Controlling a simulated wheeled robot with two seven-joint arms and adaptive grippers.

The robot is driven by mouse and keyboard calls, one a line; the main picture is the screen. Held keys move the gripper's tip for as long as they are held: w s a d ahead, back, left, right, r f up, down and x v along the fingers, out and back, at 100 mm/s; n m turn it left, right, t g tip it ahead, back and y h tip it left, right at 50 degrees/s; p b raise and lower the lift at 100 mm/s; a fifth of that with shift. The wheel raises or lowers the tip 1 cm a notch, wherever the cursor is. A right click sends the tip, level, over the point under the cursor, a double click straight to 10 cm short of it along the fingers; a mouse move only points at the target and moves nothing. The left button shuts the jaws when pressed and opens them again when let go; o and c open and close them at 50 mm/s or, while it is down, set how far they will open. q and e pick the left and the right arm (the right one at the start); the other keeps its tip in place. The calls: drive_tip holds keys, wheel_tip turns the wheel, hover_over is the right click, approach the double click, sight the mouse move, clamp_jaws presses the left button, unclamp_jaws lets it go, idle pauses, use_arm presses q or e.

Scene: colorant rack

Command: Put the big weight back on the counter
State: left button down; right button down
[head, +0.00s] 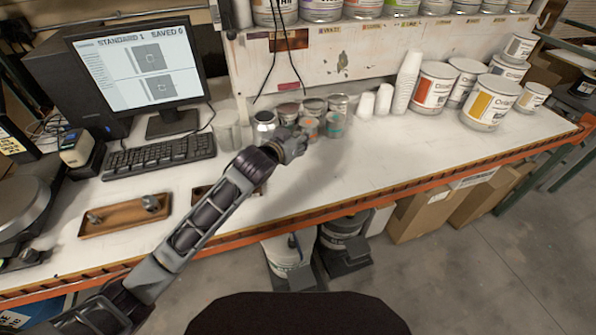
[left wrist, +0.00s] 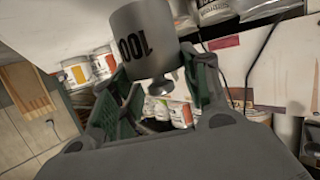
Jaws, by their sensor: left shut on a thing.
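The big weight (left wrist: 143,40) is a grey metal cylinder marked 100 with a small knob. It shows large in the left wrist view, with its knob between the green pads of my left gripper (left wrist: 160,88), which is shut on it. In the head view my left gripper (head: 291,143) is over the white counter (head: 390,150), in front of a group of small cans; I cannot clearly make out the weight there. My right gripper is not in view.
A brown tray (head: 125,216) with small weights lies at the left, near the keyboard (head: 160,153). Small cans (head: 336,124) stand close to the gripper, with stacked white cups (head: 405,84) and paint cans (head: 490,102) farther right. The front right counter is clear.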

use_arm(q)
drive_tip(key=shift+f, duration=2.9)
drive_tip(key=shift+f, duration=1.9)
drive_tip(key=c, duration=1.2)
unclamp_jaws()
drive_tip(key=shift+f, duration=0.3)
drive_tip(key=o, duration=0.5)
drive_tip(key=shift+r, duration=0.15)
drive_tip(key=shift+s, duration=0.15)
